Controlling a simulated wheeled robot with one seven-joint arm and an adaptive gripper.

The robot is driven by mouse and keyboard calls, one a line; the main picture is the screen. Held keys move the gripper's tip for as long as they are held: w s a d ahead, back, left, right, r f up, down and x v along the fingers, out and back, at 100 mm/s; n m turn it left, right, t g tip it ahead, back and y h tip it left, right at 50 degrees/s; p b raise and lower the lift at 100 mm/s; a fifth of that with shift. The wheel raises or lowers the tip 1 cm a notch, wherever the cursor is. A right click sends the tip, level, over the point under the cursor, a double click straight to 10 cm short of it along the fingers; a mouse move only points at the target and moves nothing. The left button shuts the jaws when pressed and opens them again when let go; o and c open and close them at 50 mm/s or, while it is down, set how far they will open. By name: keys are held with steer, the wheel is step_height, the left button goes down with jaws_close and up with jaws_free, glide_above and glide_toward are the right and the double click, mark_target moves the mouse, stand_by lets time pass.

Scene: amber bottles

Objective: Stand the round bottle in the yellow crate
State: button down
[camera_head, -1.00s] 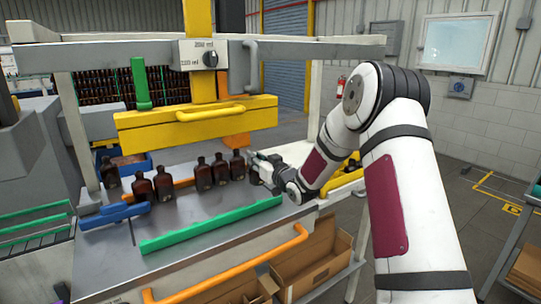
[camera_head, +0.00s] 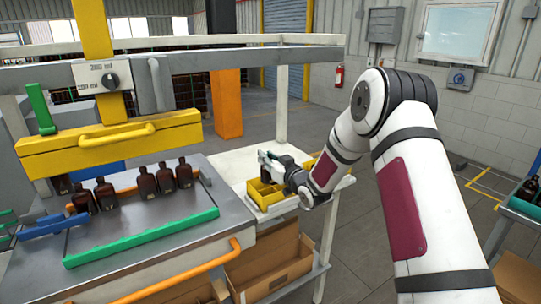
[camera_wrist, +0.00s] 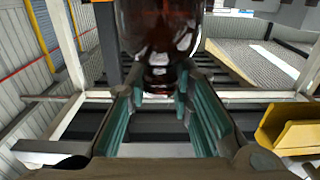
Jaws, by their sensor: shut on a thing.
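My gripper (camera_wrist: 160,110) is shut on a dark amber bottle (camera_wrist: 160,35), which fills the top middle of the wrist view between the teal finger pads. Its lower parts are cut off by the frame edge, so its full shape cannot be told. In the head view my gripper (camera_head: 268,164) is over the yellow crate (camera_head: 262,203) on the white side table; the held bottle is hardly distinguishable there. The crate has compartments, and part of a yellow crate (camera_wrist: 288,135) shows at the right of the wrist view.
Several amber bottles (camera_head: 147,184) stand on the metal machine table left of the crate, behind a green rail (camera_head: 145,238). A yellow beam (camera_head: 110,145) hangs above them. A second yellow container (camera_head: 311,163) is partly hidden behind my arm. Cardboard boxes (camera_head: 270,262) sit below.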

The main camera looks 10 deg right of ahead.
mark_target(272, 182)
steer(key=shift+f+b, duration=0.65)
steer(key=shift+f, duration=2.9)
steer(key=shift+f, duration=0.6)
steer(key=shift+f, duration=0.35)
steer(key=shift+f+b, duration=0.35)
steer(key=shift+f, duration=0.2)
steer(key=c, duration=1.3)
jaws_free()
steer(key=shift+c, duration=0.2)
steer(key=v, duration=1.2)
steer(key=shift+r, duration=0.1)
